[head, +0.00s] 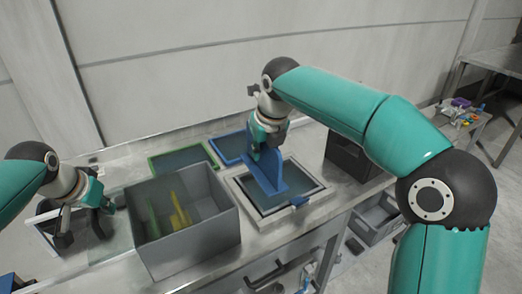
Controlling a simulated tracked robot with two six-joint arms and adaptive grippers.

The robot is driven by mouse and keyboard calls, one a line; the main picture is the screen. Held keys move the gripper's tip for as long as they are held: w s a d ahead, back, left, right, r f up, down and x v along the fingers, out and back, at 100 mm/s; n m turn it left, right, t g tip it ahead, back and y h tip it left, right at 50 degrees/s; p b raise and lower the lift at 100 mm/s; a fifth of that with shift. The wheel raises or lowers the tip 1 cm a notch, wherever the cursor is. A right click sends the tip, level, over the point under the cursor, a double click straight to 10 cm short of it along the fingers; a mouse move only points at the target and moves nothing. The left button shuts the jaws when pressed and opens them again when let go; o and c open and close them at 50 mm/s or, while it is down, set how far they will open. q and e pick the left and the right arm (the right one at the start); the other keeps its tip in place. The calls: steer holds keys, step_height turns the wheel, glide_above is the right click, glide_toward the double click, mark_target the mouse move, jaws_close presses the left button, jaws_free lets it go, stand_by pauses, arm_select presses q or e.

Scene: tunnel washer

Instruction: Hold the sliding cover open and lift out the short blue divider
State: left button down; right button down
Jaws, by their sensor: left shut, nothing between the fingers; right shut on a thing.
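The blue divider (272,177) hangs from my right gripper (263,147), which is shut on its upper part. It is over the grey-framed tray (318,188); I cannot tell whether its lower edge touches the tray. A grey open-topped box (190,247) stands left of it, with yellow and green dividers (180,212) inside. A clear panel (117,232), apparently the sliding cover, shows at the box's left side, and the box top is uncovered. My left gripper (81,232) is beside this panel, shut with nothing between its fingers; its contact with the panel is unclear.
A green-rimmed tray (156,165) and a blue-rimmed tray (223,151) lie behind the box on the metal counter. A dark bin (347,157) stands to the right. A wall closes off the back. A side table (461,113) holds small coloured items.

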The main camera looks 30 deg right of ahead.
arm_select(q)
steer(key=shift+d, duration=3.25)
steer(key=shift+d, duration=2)
steer(key=shift+s, duration=0.1)
